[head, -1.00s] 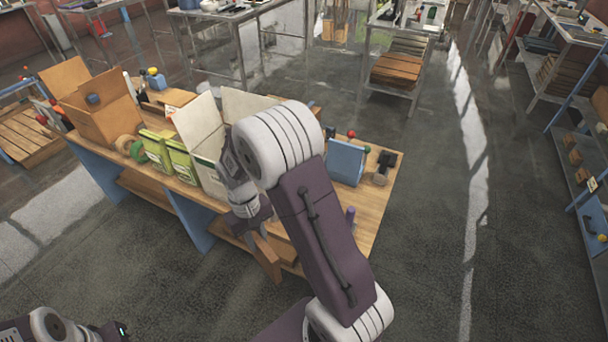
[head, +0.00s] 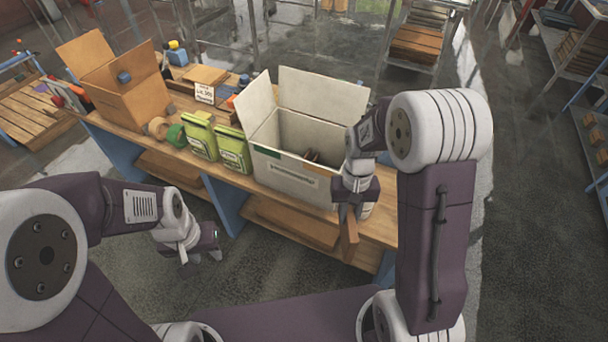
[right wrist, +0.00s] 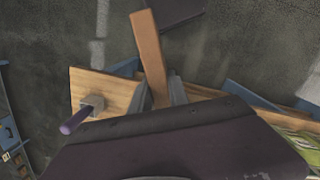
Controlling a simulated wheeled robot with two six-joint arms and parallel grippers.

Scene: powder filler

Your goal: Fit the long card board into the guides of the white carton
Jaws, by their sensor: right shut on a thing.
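The white carton (head: 292,186) stands on the wooden bench with its flaps up. Something small and dark lies inside; its guides cannot be made out. My right gripper (head: 350,208) is at the carton's front right corner, outside it, shut on the long brown card board (head: 349,238). The board points down in front of the bench edge. In the right wrist view the board (right wrist: 148,50) sticks out from between the fingers of my right gripper (right wrist: 160,93). My left gripper (head: 199,257) is empty and looks open, low in front of the bench.
Two green bags (head: 234,150) stand left of the carton. Further left are a tape roll, a small sign (head: 204,93) and an open brown box (head: 128,94). In the right wrist view a purple-handled thing (right wrist: 78,119) stands on the bench.

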